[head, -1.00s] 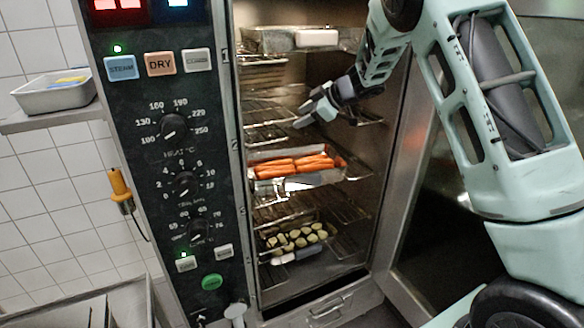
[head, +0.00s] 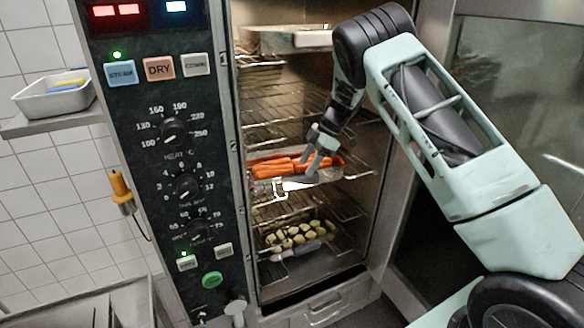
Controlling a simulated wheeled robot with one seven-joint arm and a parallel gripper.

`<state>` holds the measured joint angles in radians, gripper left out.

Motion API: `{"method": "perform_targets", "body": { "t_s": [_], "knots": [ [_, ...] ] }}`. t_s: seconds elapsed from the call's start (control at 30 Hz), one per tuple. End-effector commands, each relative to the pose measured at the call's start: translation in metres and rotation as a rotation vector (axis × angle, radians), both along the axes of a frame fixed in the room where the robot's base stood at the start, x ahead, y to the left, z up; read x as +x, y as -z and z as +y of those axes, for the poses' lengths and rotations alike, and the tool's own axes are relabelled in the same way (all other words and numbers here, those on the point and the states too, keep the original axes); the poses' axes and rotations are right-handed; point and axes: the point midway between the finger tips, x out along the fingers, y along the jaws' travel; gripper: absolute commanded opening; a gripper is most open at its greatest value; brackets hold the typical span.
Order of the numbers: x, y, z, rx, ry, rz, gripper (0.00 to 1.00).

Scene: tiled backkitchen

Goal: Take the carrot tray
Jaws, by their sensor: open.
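The carrot tray (head: 262,187) is a shallow metal tray on a middle rack inside the open oven. Orange carrots (head: 280,167) lie in it. A pale handle-like piece (head: 297,184) shows at its front. My gripper (head: 311,170) is at the right part of the tray, its fingers apart and pointing down and left near the carrots and the front rim. It appears empty. Its fingers hide part of the tray's right side, and I cannot tell whether they touch it.
Another tray with green and pale slices (head: 295,236) sits on a lower rack. A metal tray (head: 290,40) is on the top rack. Wire racks (head: 275,105) lie between. The control panel (head: 170,160) borders the opening at left, the open door (head: 500,120) at right.

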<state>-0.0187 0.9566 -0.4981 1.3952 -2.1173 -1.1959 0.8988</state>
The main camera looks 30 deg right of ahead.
Motion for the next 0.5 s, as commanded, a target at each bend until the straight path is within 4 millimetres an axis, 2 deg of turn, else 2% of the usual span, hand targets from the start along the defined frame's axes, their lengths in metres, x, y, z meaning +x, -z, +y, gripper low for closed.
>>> {"method": "perform_targets", "body": {
  "t_s": [0.33,0.5],
  "knots": [
    [0.004,0.036,0.023,0.0,0.0,0.002,0.5],
    [0.005,0.044,0.027,0.0,0.0,-0.001,0.5]
  ]
}}
